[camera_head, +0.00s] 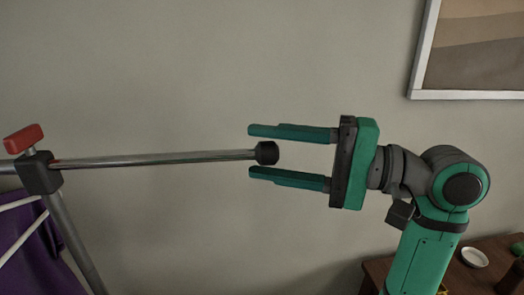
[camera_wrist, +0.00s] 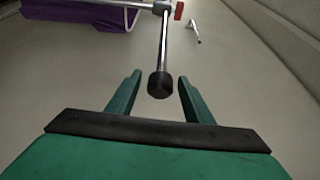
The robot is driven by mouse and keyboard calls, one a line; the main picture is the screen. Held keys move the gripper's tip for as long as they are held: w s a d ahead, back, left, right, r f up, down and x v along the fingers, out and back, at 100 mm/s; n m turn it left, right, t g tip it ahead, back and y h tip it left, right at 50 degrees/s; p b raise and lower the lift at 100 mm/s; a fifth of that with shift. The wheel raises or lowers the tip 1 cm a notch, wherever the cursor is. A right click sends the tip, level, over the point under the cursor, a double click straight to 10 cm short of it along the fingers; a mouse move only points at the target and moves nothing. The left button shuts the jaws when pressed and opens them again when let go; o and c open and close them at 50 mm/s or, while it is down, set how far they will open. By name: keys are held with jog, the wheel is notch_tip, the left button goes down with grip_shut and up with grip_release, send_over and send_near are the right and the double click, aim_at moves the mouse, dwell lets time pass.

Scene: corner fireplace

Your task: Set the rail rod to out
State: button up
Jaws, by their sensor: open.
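The rail rod (camera_head: 160,159) is a thin shiny metal bar that runs sideways from a dark clamp block (camera_head: 40,173) at the left to a black end knob (camera_head: 266,153). A red handle (camera_head: 23,139) sits on top of the block. My gripper (camera_head: 249,152) is open, with one finger above and one below the knob in the head view, and a gap on both sides. In the wrist view the knob (camera_wrist: 160,85) lies between the fingertips, and the rod (camera_wrist: 164,45) leads away to the red handle (camera_wrist: 179,10).
A purple cloth (camera_head: 40,255) hangs on a metal rack at the lower left. A wooden table (camera_head: 375,272) with a white bowl (camera_head: 474,257) stands at the lower right. A framed picture (camera_head: 412,85) hangs on the wall. The space around the rod is clear.

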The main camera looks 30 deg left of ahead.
jog(key=v, duration=1.1)
jog(key=shift+a+f, duration=0.1)
